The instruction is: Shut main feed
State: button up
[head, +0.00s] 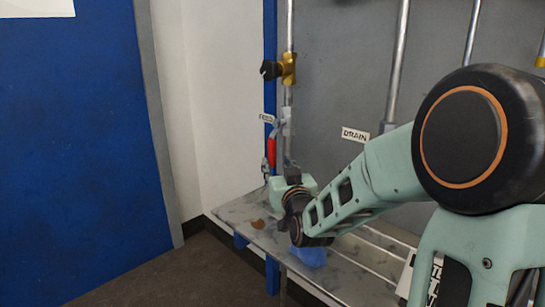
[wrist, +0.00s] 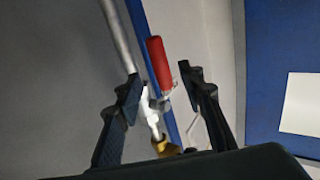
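A valve lever with a red grip (head: 272,151) stands upright on the left pipe, just below a small label (head: 266,117) that seems to read FEED. In the wrist view the red lever (wrist: 159,63) runs up from a silver valve body (wrist: 150,104). My gripper (wrist: 158,73) is open, with one black finger on each side of the lever's lower part. I see gaps on both sides and no clear contact. In the head view my wrist is below the lever, and the fingers are hard to make out.
A DRAIN label (head: 355,134) marks a pipe to the right, behind my arm. A grey shelf (head: 235,215) with a blue item (head: 308,257) lies below. A blue post and wall are close left.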

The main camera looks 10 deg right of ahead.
aim_at(273, 155)
jog(key=w+b, duration=0.1)
jog(key=w, duration=0.7)
jog(key=shift+a, duration=0.15)
jog(key=shift+c, duration=0.3)
grip_shut()
